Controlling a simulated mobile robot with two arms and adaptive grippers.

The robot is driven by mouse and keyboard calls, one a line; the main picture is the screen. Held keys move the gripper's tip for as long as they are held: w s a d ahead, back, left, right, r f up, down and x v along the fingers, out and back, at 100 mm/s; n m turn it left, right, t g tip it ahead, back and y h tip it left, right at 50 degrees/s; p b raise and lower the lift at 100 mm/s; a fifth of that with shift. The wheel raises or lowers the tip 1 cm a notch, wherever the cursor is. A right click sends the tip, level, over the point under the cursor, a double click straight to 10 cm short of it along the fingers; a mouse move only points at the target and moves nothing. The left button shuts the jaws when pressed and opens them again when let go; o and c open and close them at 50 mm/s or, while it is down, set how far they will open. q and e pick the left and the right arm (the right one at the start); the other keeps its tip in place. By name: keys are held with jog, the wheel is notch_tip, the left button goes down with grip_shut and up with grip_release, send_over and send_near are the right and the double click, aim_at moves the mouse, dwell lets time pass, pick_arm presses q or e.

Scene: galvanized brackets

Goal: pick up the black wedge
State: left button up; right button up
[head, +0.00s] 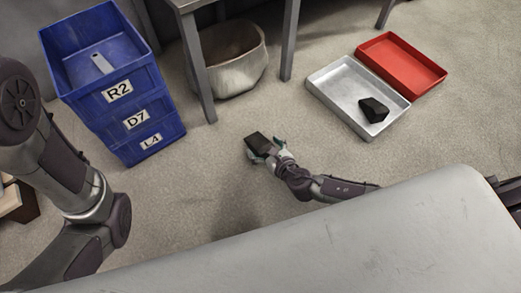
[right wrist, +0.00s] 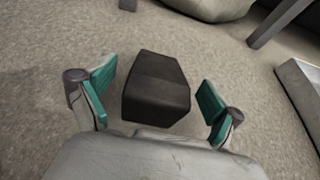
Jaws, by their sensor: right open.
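A black wedge (head: 257,140) lies on the floor in the middle of the head view. It also shows in the right wrist view (right wrist: 156,88), with a sloped top face and a blunt front face. My right gripper (head: 264,150) is at the wedge, its fingers spread. In the right wrist view my right gripper (right wrist: 157,82) has its green pads on either side of the wedge, with a gap at each side. A second black angular block (head: 373,109) lies in the metal tray (head: 327,92). My left gripper is out of view.
Blue stacked bins (head: 112,88) labelled R2, D7 and L4 stand at the left. A round pale basket (head: 232,78) sits under a grey table (head: 206,92). A red tray (head: 402,64) lies behind the metal tray. The floor around the wedge is clear.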

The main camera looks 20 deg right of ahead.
jog(key=shift+b+x, duration=0.3)
jog(key=shift+x, duration=0.85)
jog(key=shift+r, duration=0.1)
jog(key=c, duration=1.6)
